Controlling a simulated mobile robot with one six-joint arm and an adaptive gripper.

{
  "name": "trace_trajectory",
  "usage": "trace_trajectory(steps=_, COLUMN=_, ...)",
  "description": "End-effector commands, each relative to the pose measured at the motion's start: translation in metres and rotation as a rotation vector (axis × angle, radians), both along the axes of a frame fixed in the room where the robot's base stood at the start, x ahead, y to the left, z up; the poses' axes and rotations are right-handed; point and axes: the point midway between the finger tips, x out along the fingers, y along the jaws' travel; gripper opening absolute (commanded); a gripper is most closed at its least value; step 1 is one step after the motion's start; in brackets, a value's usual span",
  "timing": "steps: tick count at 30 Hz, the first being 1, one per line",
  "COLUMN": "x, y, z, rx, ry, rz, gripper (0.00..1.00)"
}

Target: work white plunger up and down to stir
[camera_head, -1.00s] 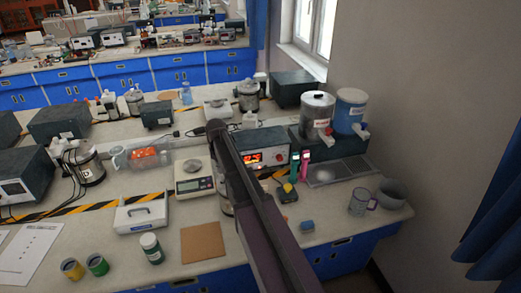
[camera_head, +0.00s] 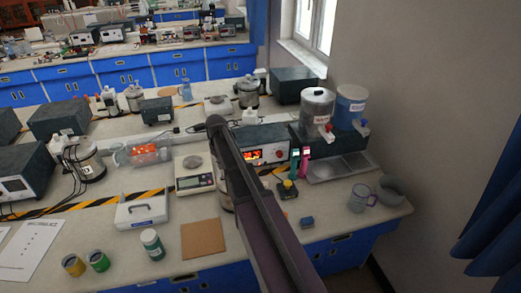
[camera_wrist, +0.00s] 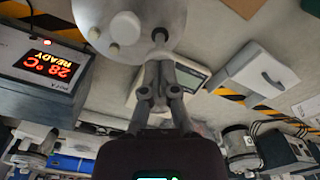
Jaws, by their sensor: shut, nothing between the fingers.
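In the wrist view a round grey lid (camera_wrist: 100,38) of a metal vessel fills the top. A round white knob (camera_wrist: 125,28), seemingly the white plunger's top, stands on it. A thin dark stem with a dark tip (camera_wrist: 160,36) rises near the lid's right edge. My gripper (camera_wrist: 160,68) is shut and empty. Its fingertips appear just below the dark tip in the picture, to the lower right of the white knob; whether they touch anything is unclear. In the head view my arm hides the gripper and most of the vessel (camera_head: 226,203).
A lit display box (camera_head: 266,153) stands right of the vessel. A white balance (camera_head: 195,180) is at left, with a white case (camera_head: 141,210) and a brown square mat (camera_head: 203,238) nearer. A glass mug (camera_head: 361,198) is at right.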

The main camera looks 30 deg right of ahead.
Motion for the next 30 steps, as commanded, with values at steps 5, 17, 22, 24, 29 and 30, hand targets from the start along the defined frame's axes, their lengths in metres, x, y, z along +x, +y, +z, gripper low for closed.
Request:
trace_trajectory(steps=5, x=0.000, y=0.000, z=-0.009, rx=0.000, ry=0.000, rz=0.000, gripper=0.00)
trace_trajectory(steps=17, x=0.000, y=0.000, z=-0.023, rx=0.000, ry=0.000, rz=0.000, gripper=0.00)
trace_trajectory(steps=22, x=0.000, y=0.000, z=-0.029, rx=0.000, ry=0.000, rz=0.000, gripper=0.00)
trace_trajectory(steps=24, x=0.000, y=0.000, z=-0.031, rx=0.000, ry=0.000, rz=0.000, gripper=0.00)
trace_trajectory(steps=29, x=0.000, y=0.000, z=-0.037, rx=0.000, ry=0.000, rz=0.000, gripper=0.00)
trace_trajectory(steps=30, x=0.000, y=0.000, z=-0.038, rx=0.000, ry=0.000, rz=0.000, gripper=0.00)
